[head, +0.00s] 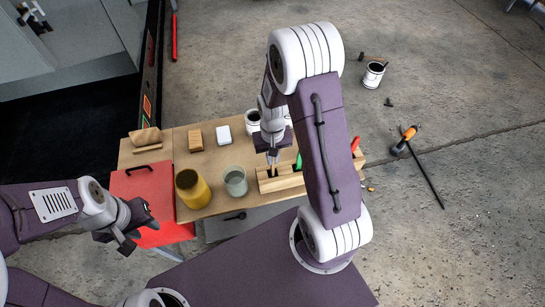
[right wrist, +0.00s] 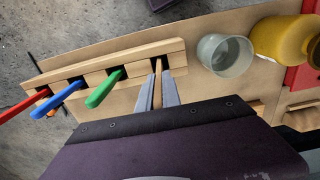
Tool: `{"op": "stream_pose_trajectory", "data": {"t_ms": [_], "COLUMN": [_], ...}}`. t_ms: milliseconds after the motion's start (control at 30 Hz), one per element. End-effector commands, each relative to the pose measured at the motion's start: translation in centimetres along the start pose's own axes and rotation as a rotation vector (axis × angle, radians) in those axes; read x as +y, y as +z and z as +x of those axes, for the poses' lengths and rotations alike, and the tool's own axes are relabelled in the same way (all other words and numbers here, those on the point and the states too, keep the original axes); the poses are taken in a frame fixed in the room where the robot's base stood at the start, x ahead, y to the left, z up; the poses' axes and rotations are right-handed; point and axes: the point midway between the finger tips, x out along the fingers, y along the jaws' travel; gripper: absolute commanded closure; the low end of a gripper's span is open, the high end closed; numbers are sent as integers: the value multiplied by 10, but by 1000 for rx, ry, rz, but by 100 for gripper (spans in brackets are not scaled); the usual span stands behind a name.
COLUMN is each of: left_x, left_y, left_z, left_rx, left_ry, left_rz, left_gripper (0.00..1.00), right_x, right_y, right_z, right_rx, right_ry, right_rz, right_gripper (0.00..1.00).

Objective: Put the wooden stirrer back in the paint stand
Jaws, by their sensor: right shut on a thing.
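The paint stand (head: 288,179) is a long wooden block with slots on the table; it also shows in the right wrist view (right wrist: 98,62). Green (right wrist: 104,88), blue (right wrist: 64,97) and red (right wrist: 22,106) handles stand in its slots. My right gripper (head: 272,157) is over the stand's left end, shut on the thin wooden stirrer (right wrist: 157,84). The stirrer's far end is at the end slot beside the green handle; I cannot tell how deep it sits. My left gripper (head: 140,230) is open and empty by the red board, away from the stand.
A yellow pot (head: 192,189) and a grey-green cup (head: 235,181) stand left of the paint stand. A red board (head: 146,190), wooden blocks (head: 195,139), a white block (head: 224,134) and a white can (head: 252,121) are on the table. My right arm hides part of the stand.

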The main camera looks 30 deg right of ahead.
Motion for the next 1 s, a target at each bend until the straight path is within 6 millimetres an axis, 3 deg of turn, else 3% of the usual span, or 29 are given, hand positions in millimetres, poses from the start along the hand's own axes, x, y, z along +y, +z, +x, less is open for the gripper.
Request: {"op": "stream_pose_trajectory", "data": {"t_ms": [67,100,133,167,433,567,1000], "left_x": [0,0,0,0,0,0,0], "left_y": [0,0,0,0,0,0,-1], "left_z": [3,1,1,1,1,-2,-10], "left_rx": [0,0,0,0,0,0,0], "left_ry": [0,0,0,0,0,0,0], "left_rz": [0,0,0,0,0,0,0], "left_gripper": [64,64,64,64,64,64,64], "right_x": [0,0,0,0,0,0,0], "right_y": [0,0,0,0,0,-1,-1], "right_z": [4,2,2,2,1,-9,-101], "right_rx": [-1,0,0,0,0,3,5], "right_ry": [0,0,0,0,0,0,0], "right_rz": [0,0,0,0,0,0,0], "right_gripper": [100,80,72,70,70,70,70]}}
